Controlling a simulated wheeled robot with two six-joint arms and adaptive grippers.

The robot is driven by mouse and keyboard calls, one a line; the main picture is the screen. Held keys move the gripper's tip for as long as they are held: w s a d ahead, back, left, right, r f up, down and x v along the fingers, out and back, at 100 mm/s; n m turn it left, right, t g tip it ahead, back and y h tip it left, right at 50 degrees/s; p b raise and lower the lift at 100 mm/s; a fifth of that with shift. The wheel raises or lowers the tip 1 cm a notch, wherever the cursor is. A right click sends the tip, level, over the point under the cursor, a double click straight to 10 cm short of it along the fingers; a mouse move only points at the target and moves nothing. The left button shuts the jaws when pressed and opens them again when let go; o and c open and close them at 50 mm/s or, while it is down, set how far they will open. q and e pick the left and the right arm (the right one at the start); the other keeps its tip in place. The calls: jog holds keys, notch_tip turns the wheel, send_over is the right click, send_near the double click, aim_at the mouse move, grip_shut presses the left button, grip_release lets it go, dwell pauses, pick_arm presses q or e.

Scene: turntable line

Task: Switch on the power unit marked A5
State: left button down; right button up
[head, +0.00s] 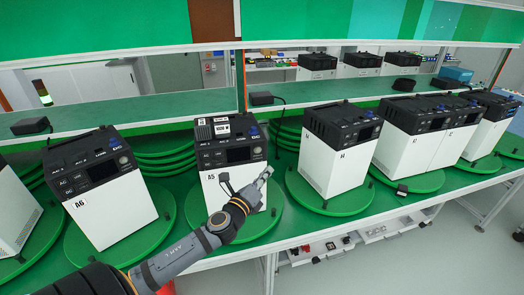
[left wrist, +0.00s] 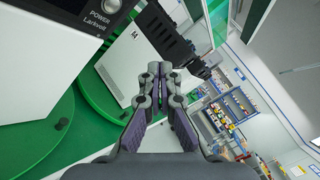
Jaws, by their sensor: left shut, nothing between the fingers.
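The power unit marked A5 (head: 211,190) stands on a round green turntable (head: 262,222) near the middle of the head view. It has a white body and a black top panel with a small screen and a blue knob. My left gripper (head: 267,171) is shut and empty, in front of the unit's right side and below its panel. In the left wrist view, the shut fingers (left wrist: 160,70) point away, with nothing between them. A black panel corner lettered POWER (left wrist: 104,17) shows at top left. I cannot tell contact or the switch state. My right gripper is not in view.
Unit A6 (head: 105,215) stands to the left and another similar unit (head: 338,165) to the right, each on a green turntable. More units stand farther right. A shelf (head: 150,110) runs behind. An open drawer with small parts (head: 325,248) is below the table.

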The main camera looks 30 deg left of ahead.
aim_at(258, 150)
pick_arm(q)
jog(key=w+a+b, duration=0.1)
jog(key=w+a, duration=0.4)
jog(key=a, duration=0.1)
jog(key=shift+w+a, duration=0.35)
jog(key=shift+a, duration=0.05)
dwell(1.6)
jog(key=shift+w+a, duration=0.3)
jog(key=shift+w+a, duration=0.2)
jog(key=shift+a, duration=0.05)
dwell(0.6)
jog(key=shift+s+d, duration=0.1)
dwell(0.3)
jog(key=shift+s+d, duration=0.4)
jog(key=shift+d, duration=0.05)
